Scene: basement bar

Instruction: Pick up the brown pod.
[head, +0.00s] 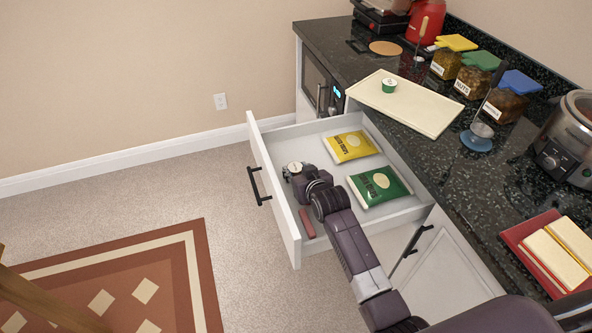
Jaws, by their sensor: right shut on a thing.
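My right gripper (290,177) reaches down into the open white drawer (257,150), near its front left part. It is shut on a small round thing with a pale top, which I take to be the brown pod (295,167); its sides are mostly hidden by the fingers, and I cannot tell whether it touches the drawer floor. My left gripper is not in view.
The drawer also holds a yellow packet (351,147), a green packet (380,186) and a small red item (307,223). Jars, a slow cooker (567,141) and a red book-like stack (520,237) crowd the dark counter.

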